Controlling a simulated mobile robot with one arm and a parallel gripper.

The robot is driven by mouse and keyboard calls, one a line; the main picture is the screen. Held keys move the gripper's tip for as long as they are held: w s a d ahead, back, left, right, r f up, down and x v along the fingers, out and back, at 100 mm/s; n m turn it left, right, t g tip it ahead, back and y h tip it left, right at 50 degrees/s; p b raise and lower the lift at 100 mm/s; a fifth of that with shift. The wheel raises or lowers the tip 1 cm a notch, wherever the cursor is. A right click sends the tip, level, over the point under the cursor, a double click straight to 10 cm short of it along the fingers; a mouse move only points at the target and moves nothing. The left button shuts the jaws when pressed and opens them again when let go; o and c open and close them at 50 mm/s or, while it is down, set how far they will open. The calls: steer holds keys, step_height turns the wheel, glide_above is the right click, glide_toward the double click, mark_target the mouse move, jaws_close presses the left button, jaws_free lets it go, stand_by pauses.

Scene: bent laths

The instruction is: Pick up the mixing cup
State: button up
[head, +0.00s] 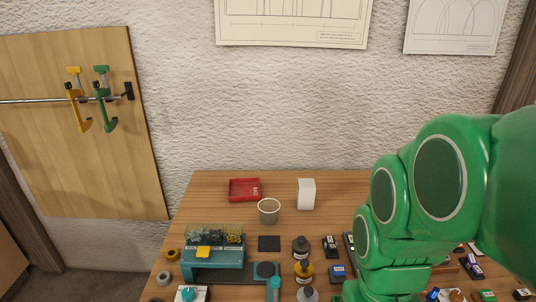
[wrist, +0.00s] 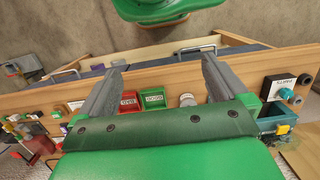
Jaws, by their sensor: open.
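The mixing cup (head: 269,211), a small pale grey cup with a light rim, stands upright on the wooden table (head: 340,190). It is in the middle of the head view, in front of the red tray. I cannot pick it out for certain in the wrist view. My gripper (wrist: 163,63) is open in the wrist view, with its two grey fingers wide apart and nothing between them. In the head view my green arm fills the right side and my gripper is not visible there, so its distance from the cup cannot be told.
A red tray (head: 244,190) and a white box (head: 306,194) stand near the cup. A dark square pad (head: 269,243), a teal machine (head: 215,255) and several bottles (head: 304,271) lie nearer. Clamps (head: 104,100) hang at left. My arm hides the table's right part.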

steer(key=w+a+r+m+y, duration=0.35)
steer(key=w+a, duration=0.45)
steer(key=w, duration=0.3)
steer(key=m+t+y, duration=0.8)
steer(key=m+y, duration=0.1)
steer(key=m, duration=1.1)
glide_above(278, 211)
steer(key=s+d, duration=0.2)
steer(key=d, duration=0.1)
steer(key=f, duration=0.1)
steer(key=shift+h, duration=0.25)
step_height(278, 211, down, 21)
steer(key=shift+w+f, duration=0.2)
steer(key=shift+f, duration=0.3)
steer(key=shift+w+x, duration=0.2)
steer(key=shift+x, duration=3.55)
steer(key=shift+r, duration=0.2)
